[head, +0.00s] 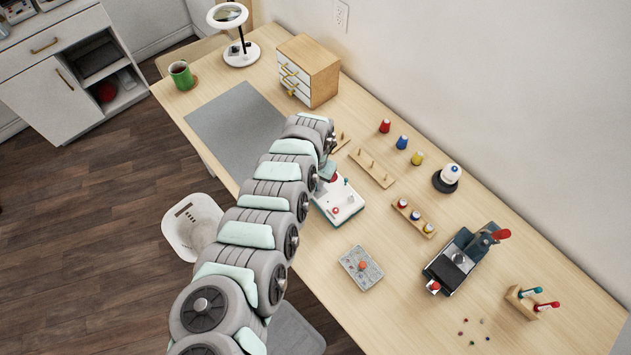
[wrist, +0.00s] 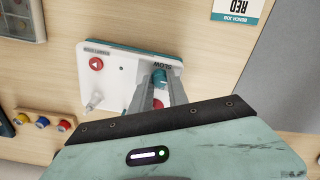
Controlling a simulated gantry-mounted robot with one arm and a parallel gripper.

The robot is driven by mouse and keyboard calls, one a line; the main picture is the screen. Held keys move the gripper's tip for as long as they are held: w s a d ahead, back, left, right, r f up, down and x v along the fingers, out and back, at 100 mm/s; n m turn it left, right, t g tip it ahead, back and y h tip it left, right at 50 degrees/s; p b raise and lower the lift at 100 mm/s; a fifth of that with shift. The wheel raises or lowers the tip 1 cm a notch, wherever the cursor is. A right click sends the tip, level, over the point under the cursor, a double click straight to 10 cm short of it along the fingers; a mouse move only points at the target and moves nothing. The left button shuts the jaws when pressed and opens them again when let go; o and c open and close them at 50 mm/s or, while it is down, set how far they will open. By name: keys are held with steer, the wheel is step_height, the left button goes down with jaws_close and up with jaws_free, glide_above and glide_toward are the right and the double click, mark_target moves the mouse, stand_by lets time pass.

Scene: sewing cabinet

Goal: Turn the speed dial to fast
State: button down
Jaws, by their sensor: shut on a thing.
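A white control panel (wrist: 120,75) with a teal edge lies on the table in the wrist view; part of it shows in the head view (head: 346,200). A small teal dial (wrist: 159,77) sits on it beside the printed word SLOW, which reads upside down. My gripper (wrist: 164,80) is over the panel, its two fingers closed on the dial from either side. The fingers hide much of the dial, and I cannot make out its pointer. The panel also has a red button (wrist: 96,64) with a white triangle and a pale lever (wrist: 94,101). A red part shows between the fingers.
A thread spool rack (head: 415,217) and a grey box with a red knob (head: 361,268) stand near the panel. A teal machine (head: 460,258) is farther right. A grey mat (head: 235,125) and a drawer box (head: 309,70) lie beyond my arm.

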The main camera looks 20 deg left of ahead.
stand_by(0.4)
steer(key=m, duration=1.3)
steer(key=shift+f+m, duration=0.1)
steer(key=shift+m, duration=0.2)
steer(key=shift+m+b, duration=0.4)
steer(key=shift+m, duration=1.8)
steer(key=c, duration=1.3)
jaws_free()
